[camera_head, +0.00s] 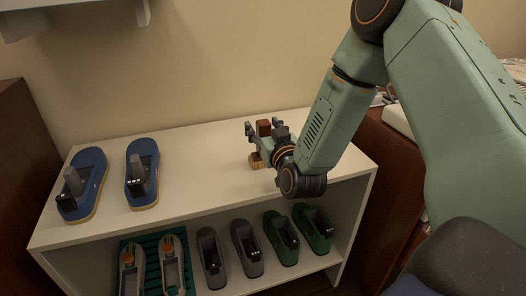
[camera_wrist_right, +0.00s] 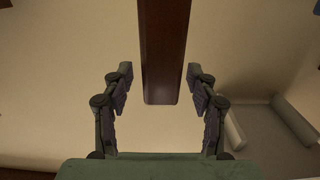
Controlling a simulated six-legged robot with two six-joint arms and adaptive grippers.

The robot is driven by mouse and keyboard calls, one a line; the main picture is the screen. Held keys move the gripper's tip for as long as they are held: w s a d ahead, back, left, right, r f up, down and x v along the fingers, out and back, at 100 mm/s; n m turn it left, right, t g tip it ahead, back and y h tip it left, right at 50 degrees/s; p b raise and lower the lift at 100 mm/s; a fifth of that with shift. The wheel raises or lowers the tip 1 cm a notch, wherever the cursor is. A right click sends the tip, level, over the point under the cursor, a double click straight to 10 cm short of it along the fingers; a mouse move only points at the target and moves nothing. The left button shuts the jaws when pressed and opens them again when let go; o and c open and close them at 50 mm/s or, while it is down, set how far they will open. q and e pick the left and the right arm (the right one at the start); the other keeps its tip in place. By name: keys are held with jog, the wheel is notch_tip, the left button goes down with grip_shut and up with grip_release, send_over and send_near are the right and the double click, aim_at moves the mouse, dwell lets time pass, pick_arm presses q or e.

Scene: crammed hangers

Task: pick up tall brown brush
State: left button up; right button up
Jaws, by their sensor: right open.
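In the right wrist view, the brush's dark brown body (camera_wrist_right: 164,50) comes down from the top edge. Its end lies between the two fingers of the open right gripper (camera_wrist_right: 160,85), with a gap on each side. My left gripper is not in view.
Two blue shoe-like items (camera_head: 83,187) (camera_head: 143,175) stand at the left on the white shelf (camera_head: 205,160). Green and grey ones (camera_head: 281,238) fill the lower level, beside a teal tray (camera_head: 153,240). The shelf top's middle is clear. A wall-mounted shelf (camera_head: 70,14) hangs upper left.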

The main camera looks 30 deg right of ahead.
jog(key=shift+r, duration=0.1)
jog(key=shift+c, duration=0.3)
jog(key=shift+c, duration=0.8)
grip_shut()
notch_tip(320, 180, up, 10)
jog(key=p, duration=0.5)
jog(key=shift+c, duration=1.8)
grip_release()
grip_shut()
